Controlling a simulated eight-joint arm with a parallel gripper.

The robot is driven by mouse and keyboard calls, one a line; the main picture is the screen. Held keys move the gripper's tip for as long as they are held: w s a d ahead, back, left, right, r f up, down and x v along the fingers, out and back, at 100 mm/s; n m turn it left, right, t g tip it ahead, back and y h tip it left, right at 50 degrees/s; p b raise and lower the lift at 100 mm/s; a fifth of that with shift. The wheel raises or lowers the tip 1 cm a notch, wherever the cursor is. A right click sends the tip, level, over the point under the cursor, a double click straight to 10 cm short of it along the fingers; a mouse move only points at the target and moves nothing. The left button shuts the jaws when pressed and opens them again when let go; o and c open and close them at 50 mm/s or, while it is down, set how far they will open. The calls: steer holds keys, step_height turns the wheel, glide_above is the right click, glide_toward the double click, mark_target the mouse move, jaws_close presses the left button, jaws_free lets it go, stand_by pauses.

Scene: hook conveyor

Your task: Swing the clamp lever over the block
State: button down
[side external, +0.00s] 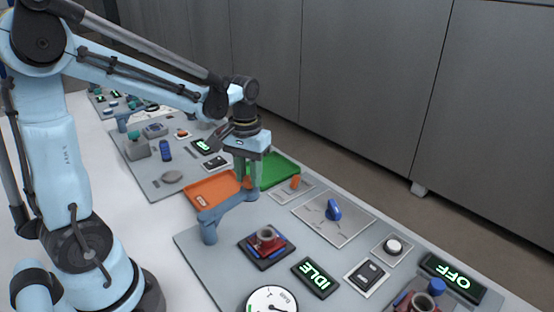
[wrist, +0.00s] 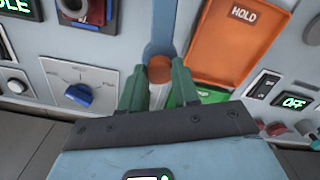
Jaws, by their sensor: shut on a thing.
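The clamp lever (side external: 228,206) is a blue-grey bar reaching from a post back to my gripper (side external: 246,174). The lever's orange-brown knob (wrist: 159,68) sits between my green fingers (wrist: 157,84) in the wrist view, and they are shut on it. The block (side external: 266,243), red and blue with a grey ring on top, sits on a dark base right of the post. The lever points away from the block, toward the trays, and is not over it. The block shows partly at the top of the wrist view (wrist: 93,12).
The orange HOLD tray (side external: 207,193) and green tray (side external: 280,172) lie close to my gripper. A blue rotary knob (side external: 334,210) on a plate stands to the right. An IDLE display (side external: 316,279), a dial gauge (side external: 269,300) and an OFF display (side external: 453,277) are nearer the front.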

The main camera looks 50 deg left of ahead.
steer(key=shift+d, duration=0.15)
steer(key=shift+w+d+m, duration=0.1)
steer(key=shift+d+m, duration=0.7)
steer(key=d+m, duration=0.2)
steer(key=s+d+m, duration=0.1)
steer(key=d+m, duration=0.1)
steer(key=s+d+m, duration=0.1)
steer(key=d+m, duration=0.2)
steer(key=shift+d, duration=0.1)
steer(key=shift+s+d+m, duration=1.2)
steer(key=shift+d+m, duration=0.15)
steer(key=shift+m, duration=0.25)
steer(key=c, duration=0.8)
jaws_free()
steer(key=shift+r, duration=6.05)
